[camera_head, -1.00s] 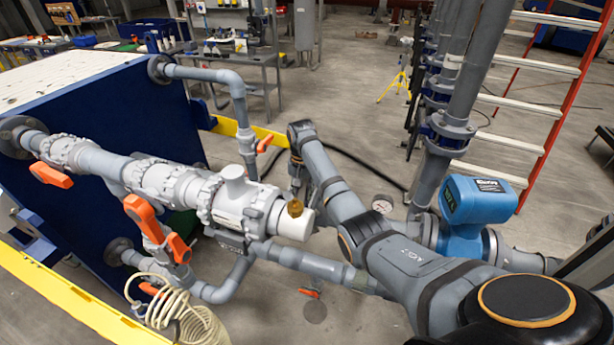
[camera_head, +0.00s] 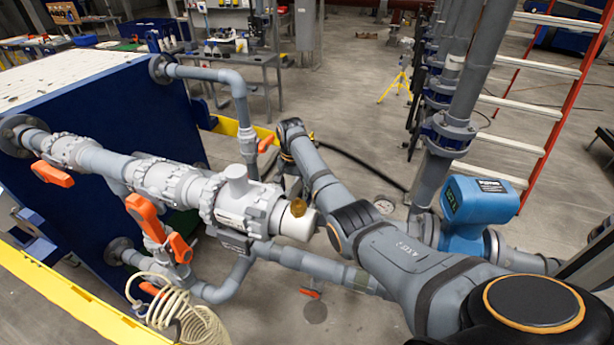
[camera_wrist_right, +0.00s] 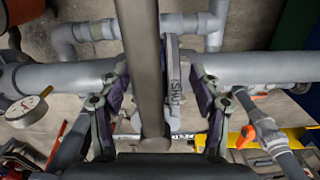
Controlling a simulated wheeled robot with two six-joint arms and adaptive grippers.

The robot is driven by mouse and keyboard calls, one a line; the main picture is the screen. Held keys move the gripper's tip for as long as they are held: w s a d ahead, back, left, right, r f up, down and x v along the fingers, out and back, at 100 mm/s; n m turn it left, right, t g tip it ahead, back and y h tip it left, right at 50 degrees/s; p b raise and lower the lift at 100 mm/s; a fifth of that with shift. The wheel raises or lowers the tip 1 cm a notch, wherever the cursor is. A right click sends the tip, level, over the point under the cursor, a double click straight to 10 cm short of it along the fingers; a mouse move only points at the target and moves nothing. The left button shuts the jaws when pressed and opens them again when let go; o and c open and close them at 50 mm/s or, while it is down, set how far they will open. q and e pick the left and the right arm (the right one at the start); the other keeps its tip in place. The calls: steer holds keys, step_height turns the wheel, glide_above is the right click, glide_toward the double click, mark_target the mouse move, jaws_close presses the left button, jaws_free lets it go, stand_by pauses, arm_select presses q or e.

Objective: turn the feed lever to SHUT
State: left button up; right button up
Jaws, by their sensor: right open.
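In the right wrist view, a long grey bar (camera_wrist_right: 142,60), which looks like the feed lever, runs down from the top edge between my fingers. A narrow grey plate marked SHUT (camera_wrist_right: 175,92) stands just right of it. My right gripper (camera_wrist_right: 160,108) is open, with one dark finger on each side of the bar and the plate. Gaps show between the fingers and the bar. In the head view, my right wrist (camera_head: 291,135) is beyond the white pipe end, and the fingers and lever are mostly hidden there. My left gripper is not in view.
Grey pipes with white unions (camera_head: 165,182) run from the blue press plate (camera_head: 90,110). Orange valve handles (camera_head: 145,215) stick out nearby. A blue flow meter (camera_head: 480,200) stands right of my arm. A dial gauge (camera_wrist_right: 27,110) is left of the fingers. A coiled hose (camera_head: 180,310) hangs at the front.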

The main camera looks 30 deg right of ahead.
mark_target(295, 187)
steer(key=shift+d, duration=0.15)
step_height(295, 187, up, 7)
steer(key=shift+s+r, duration=0.1)
steer(key=shift+d, duration=0.1)
stand_by(0.4)
